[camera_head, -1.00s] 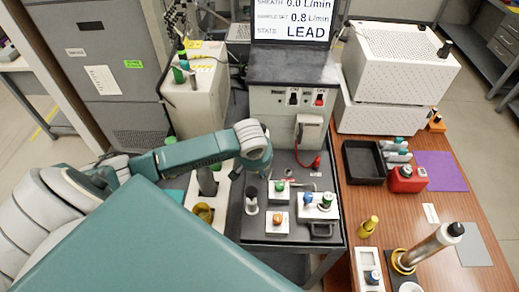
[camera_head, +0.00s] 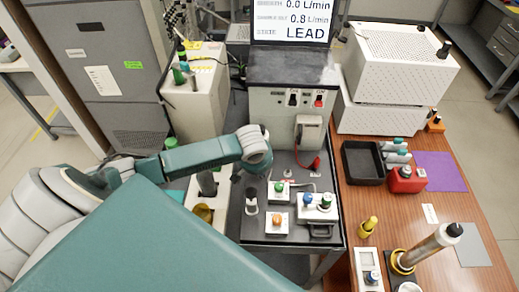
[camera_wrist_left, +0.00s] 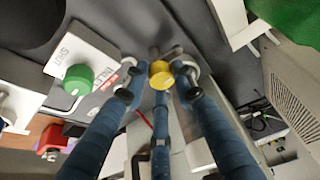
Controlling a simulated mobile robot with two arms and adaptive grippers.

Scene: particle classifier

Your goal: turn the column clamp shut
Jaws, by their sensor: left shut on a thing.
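A yellow knob (camera_wrist_left: 160,75) sits on a metal fitting in the left wrist view and looks like the column clamp's knob. The blue fingers of my left gripper (camera_wrist_left: 158,92) reach up around it, their tips close against it, and the gripper is shut on it. In the head view my left wrist (camera_head: 254,148) is over the back left of the dark bench top, and the knob and fingers are hidden under it. My right gripper is not in view.
A green knob (camera_wrist_left: 78,79) on a white plate marked SHUT is left of the fingers. The instrument box (camera_head: 270,105) stands behind. A white block with an orange knob (camera_head: 277,221) is in front. A black tray (camera_head: 362,178) and a red container (camera_head: 407,180) are at right.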

